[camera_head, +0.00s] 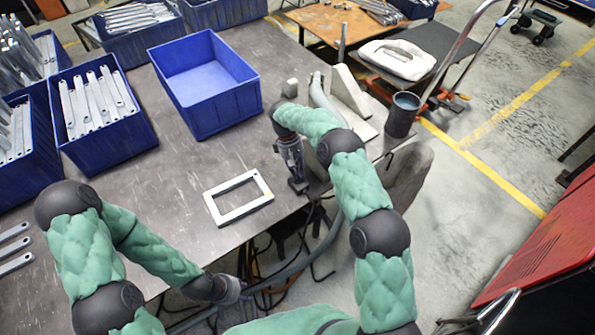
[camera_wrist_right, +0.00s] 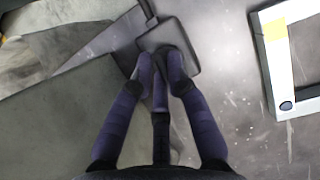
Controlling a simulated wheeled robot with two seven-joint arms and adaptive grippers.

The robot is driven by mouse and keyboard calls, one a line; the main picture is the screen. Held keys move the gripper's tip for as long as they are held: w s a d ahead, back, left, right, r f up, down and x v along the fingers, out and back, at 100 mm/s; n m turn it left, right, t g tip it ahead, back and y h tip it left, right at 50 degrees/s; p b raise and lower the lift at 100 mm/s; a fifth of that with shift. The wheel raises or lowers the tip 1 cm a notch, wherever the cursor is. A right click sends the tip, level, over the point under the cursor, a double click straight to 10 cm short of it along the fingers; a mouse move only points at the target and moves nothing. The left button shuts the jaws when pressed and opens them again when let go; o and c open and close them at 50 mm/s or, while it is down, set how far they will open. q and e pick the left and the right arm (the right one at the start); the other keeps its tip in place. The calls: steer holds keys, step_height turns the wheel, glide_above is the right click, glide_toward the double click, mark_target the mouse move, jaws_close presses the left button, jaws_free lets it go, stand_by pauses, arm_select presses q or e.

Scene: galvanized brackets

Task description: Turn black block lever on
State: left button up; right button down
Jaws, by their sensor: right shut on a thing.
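My right gripper (camera_head: 296,182) points down at the table's front edge. In the right wrist view its fingers (camera_wrist_right: 163,65) are closed together over a small dark block (camera_wrist_right: 185,42) with rounded corners, shut on its lever. The fingers mostly hide the lever, so its angle cannot be told. In the head view the black block (camera_head: 299,188) shows only as a small dark patch under the fingertips. My left gripper (camera_head: 232,291) hangs low at the table's front edge, away from the block, and its fingers are not clear.
A galvanized rectangular frame (camera_head: 211,203) lies left of the block. An empty blue bin (camera_head: 221,113) stands behind it, and a blue bin of brackets (camera_head: 122,143) is further left. A grey angled fixture (camera_head: 347,92) and dark cup (camera_head: 402,116) stand right of my right arm.

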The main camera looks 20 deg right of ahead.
stand_by(0.5)
steer(key=c, duration=1.2)
jaws_free()
steer(key=v, duration=1.2)
steer(key=shift+s+d, duration=0.1)
